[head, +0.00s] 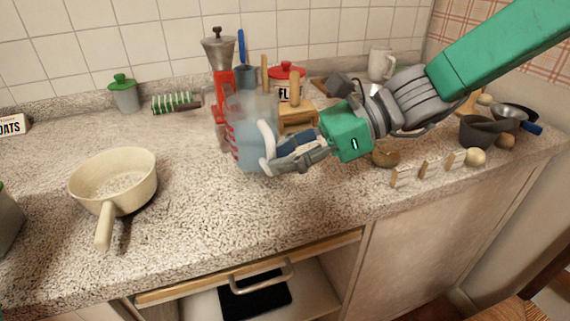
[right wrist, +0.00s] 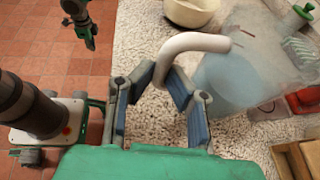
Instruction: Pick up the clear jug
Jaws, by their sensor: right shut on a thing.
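The clear jug (head: 247,125) is see-through and bluish, with a white curved handle (head: 267,143) and red marks on its side. In the head view it is in front of a red grinder. In the right wrist view the jug (right wrist: 250,65) is at the upper right. My right gripper (head: 272,163) is shut on the jug's handle, with its fingers either side of it in the right wrist view (right wrist: 166,78). Whether the jug's base touches the counter is unclear. My left gripper (right wrist: 90,42) shows small at the top left of the right wrist view, away from the jug.
A cream saucepan (head: 115,178) stands on the speckled counter at left. The red grinder (head: 222,75), flour canister (head: 288,84) and wooden block (head: 299,118) are close behind the jug. A wooden rack (head: 425,170) and dark pans (head: 480,130) are at right. The front middle counter is clear.

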